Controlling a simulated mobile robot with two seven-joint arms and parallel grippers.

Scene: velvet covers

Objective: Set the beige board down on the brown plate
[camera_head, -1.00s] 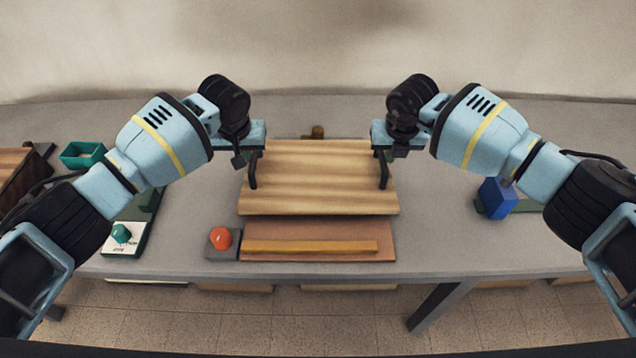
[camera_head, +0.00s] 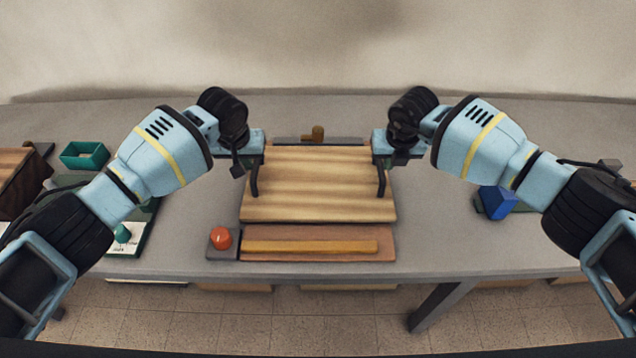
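The beige board (camera_head: 318,185) is a striped wooden slab in the middle of the head view. My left gripper (camera_head: 254,180) is at its left edge and my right gripper (camera_head: 381,180) at its right edge. Both appear closed on the board's edges, one on each side. The brown plate (camera_head: 300,256) shows as a strip in front of the board, with an orange-brown bar (camera_head: 310,246) along it. The board hides the rest of the plate. I cannot tell whether the board touches it.
A red ball-shaped knob on a grey block (camera_head: 221,240) stands left of the plate. A green open box (camera_head: 84,155) and a panel with a green knob (camera_head: 123,236) are further left. A blue block (camera_head: 497,202) is at right. A dark strip with a brown peg (camera_head: 318,134) lies behind the board.

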